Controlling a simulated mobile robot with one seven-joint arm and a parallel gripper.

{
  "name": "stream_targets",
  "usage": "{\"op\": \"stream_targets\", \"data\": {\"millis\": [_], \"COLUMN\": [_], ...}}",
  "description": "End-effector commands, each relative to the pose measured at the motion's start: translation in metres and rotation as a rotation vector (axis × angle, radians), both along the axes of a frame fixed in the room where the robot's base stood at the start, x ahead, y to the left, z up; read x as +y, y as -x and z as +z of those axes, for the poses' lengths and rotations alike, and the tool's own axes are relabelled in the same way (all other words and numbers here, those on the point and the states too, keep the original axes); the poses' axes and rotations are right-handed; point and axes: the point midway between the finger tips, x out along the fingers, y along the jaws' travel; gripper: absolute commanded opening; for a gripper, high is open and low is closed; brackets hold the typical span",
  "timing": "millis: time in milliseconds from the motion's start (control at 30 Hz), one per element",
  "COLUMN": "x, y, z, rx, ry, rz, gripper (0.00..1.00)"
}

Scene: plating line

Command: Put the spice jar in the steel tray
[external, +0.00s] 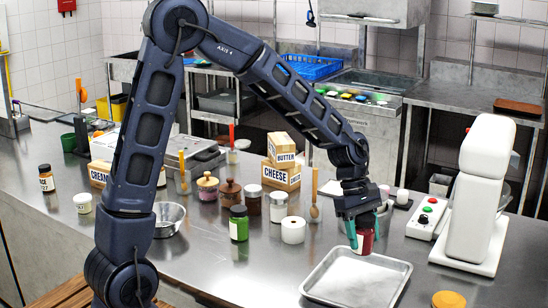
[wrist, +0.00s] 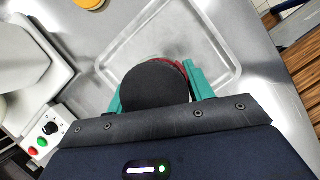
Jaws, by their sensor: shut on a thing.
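My gripper (external: 362,228) has teal fingers.
A white machine (external: 482,195) with a button box (external: 428,218) stands right of the tray. A round orange-yellow item (external: 449,299) is at the front right.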

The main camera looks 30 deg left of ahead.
Motion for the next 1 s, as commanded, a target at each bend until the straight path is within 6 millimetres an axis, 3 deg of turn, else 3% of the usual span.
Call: {"op": "stream_targets", "data": {"millis": [100,300,567,800,1000], "x": [0.0,0.0,0.0,0.0,0.0], "y": [0.0,0.0,0.0,0.0,0.0], "z": [-0.027,-0.055,-0.07,-0.098,-0.099], "rx": [0.004,0.001,0.001,0.002,-0.001], "ry": [-0.001,0.0,0.0,0.0,0.0], "rz": [0.001,0.002,0.002,0.001,0.0], "gripper": [0.22,0.22,0.22,0.22,0.22]}}
